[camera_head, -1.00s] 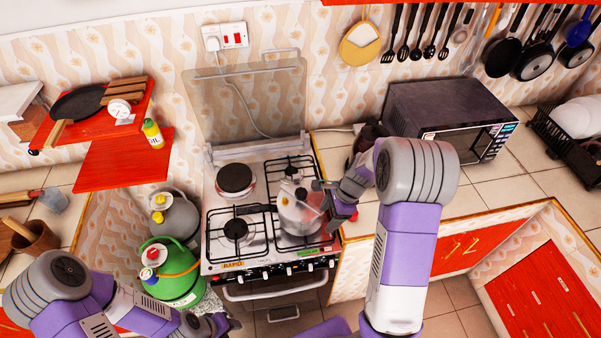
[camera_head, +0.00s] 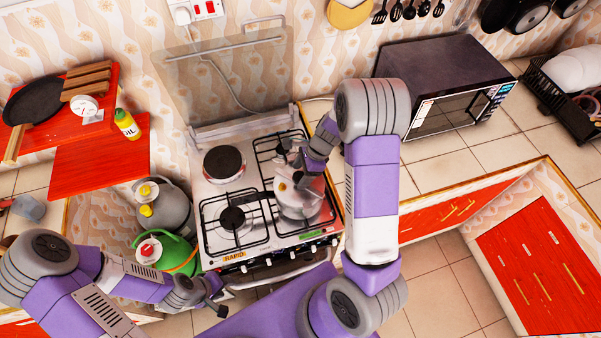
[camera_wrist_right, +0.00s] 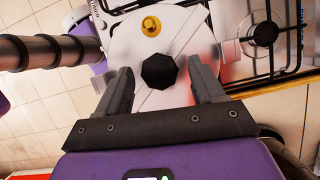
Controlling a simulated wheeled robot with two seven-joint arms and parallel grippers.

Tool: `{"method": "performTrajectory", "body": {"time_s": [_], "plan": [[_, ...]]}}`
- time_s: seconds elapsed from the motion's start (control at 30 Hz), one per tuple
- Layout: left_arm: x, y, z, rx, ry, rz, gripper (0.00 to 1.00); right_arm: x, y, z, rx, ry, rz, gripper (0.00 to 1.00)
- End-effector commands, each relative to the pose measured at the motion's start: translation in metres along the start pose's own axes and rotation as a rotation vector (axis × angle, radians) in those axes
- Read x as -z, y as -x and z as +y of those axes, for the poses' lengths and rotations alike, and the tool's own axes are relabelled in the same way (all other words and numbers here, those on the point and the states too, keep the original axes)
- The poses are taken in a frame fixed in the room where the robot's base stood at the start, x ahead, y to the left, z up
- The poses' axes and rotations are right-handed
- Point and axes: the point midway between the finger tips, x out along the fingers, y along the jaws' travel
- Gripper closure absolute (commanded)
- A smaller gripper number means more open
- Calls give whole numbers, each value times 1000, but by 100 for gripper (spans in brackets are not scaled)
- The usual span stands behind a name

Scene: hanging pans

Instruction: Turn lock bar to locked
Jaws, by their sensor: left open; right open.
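A metal pressure cooker (camera_head: 296,208) stands on the front right burner. In the right wrist view its pale lid (camera_wrist_right: 188,30) carries a black knob (camera_wrist_right: 158,71) and a brass valve (camera_wrist_right: 151,26). A pale flat bar seems to run diagonally under the knob, but its ends are hard to tell from the lid. My right gripper (camera_wrist_right: 162,78) is open above the lid, one finger on each side of the knob; I cannot tell whether they touch anything. It also shows over the cooker in the head view (camera_head: 308,182). My left gripper (camera_head: 218,298) is open and empty in front of the stove.
The stove (camera_head: 212,190) has other bare burners and a raised glass cover (camera_head: 228,75). A microwave (camera_head: 440,85) stands to the right. Green (camera_head: 168,252) and grey (camera_head: 165,210) gas cylinders stand left of the stove. The counter right of the stove is partly clear.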

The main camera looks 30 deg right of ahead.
Motion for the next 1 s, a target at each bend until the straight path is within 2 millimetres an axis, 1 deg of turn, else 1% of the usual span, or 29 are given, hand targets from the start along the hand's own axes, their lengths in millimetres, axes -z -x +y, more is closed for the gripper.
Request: {"method": "performTrajectory", "body": {"time_s": [0.1, 0.33, 0.77, 0.8, 1.0], "plan": [[0, 0, 0, 0, 0, 0, 57, 0, -5, 0, 0, -1, 0, 32], [0, 0, 0, 0, 0, 0, 57, 0, -5, 0, 1, -1, 0, 32], [0, 0, 0, 0, 0, 0, 57, 0, -5, 0, 1, -1, 0, 98], [0, 0, 0, 0, 0, 0, 57, 0, -5, 0, 1, -1, 0, 100], [0, -1, 0, 0, 0, 0, 57, 2, -4, 1, 5, -12, 0, 100]]}}
